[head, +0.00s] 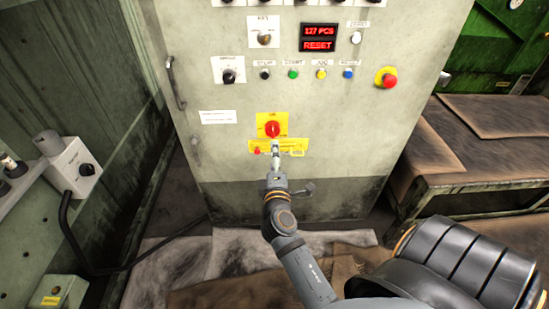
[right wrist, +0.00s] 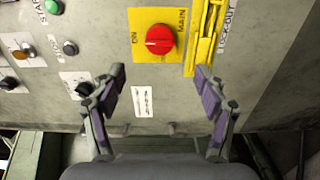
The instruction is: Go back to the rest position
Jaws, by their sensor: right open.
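The red main switch (head: 272,129) sits on a yellow plate low on the grey control cabinet (head: 225,165). It also shows in the right wrist view (right wrist: 160,40), with a pale mark on the side of the ON label. My right gripper (head: 276,150) is just below the switch in the head view and partly covers the yellow lock-out plate (head: 297,146). In the right wrist view my right gripper (right wrist: 160,76) is open and empty, its fingers apart and facing the cabinet beside the switch. Whether a finger touches the panel is unclear. My left gripper is not in view.
A red emergency button (head: 389,80), several small buttons and a lit display (head: 319,37) are higher on the cabinet. A workbench (head: 480,150) stands at the right. A grey switch box (head: 75,165) with a hanging cable is at the left.

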